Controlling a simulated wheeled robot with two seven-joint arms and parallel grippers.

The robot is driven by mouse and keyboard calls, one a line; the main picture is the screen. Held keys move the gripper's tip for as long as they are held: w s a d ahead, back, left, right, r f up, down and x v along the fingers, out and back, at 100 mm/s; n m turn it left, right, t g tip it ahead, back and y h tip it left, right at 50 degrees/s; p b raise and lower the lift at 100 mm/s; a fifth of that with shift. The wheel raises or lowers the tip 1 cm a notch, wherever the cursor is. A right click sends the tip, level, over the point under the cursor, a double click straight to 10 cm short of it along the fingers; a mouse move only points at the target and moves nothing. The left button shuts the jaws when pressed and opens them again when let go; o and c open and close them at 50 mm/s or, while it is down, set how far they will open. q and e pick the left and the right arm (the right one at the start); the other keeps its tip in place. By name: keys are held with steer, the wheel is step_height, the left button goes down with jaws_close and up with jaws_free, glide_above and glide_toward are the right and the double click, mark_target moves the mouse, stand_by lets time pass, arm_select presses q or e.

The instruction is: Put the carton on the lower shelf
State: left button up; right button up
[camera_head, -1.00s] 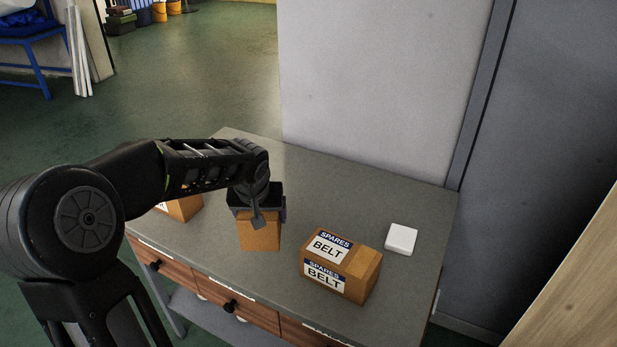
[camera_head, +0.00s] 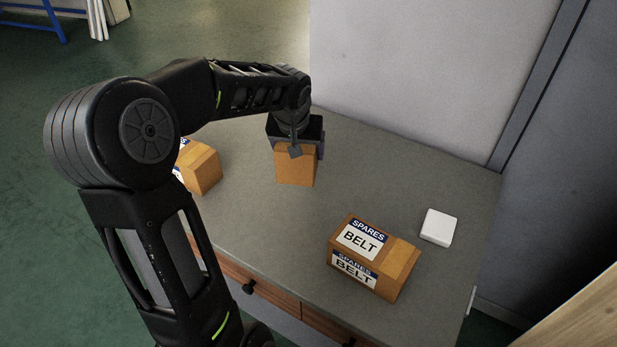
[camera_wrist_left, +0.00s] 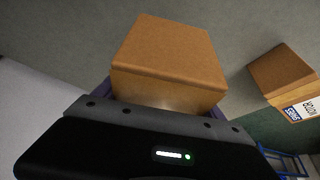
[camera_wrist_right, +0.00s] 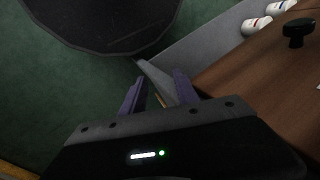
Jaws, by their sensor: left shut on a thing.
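My left gripper (camera_head: 296,146) is shut on a plain brown carton (camera_head: 297,169) over the grey tabletop (camera_head: 260,225). Whether the carton touches the top I cannot tell. In the left wrist view this carton (camera_wrist_left: 168,62) sits between the fingers, no label showing. A second carton (camera_head: 203,167), partly hidden by my arm, stands to its left. A carton labelled SPARES BELT (camera_head: 372,258) lies nearer, to the right. My right gripper (camera_wrist_right: 158,94) is open and empty, low beside the drawer fronts. A grey surface (camera_wrist_right: 215,45) below the drawers shows there, perhaps the lower shelf.
A small white block (camera_head: 438,227) lies near the table's right edge. A grey wall panel (camera_head: 420,75) stands behind the table. A black drawer knob (camera_wrist_right: 298,32) and white bottles (camera_wrist_right: 257,25) show in the right wrist view. Green floor is open at left.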

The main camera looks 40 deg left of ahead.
arm_select(q)
step_height(320, 180, down, 6)
steer(key=shift+r, duration=0.15)
steer(key=shift+f, duration=1.85)
steer(key=shift+f, duration=0.1)
steer(key=shift+f, duration=0.1)
steer(key=o, duration=2)
steer(key=shift+o, duration=0.2)
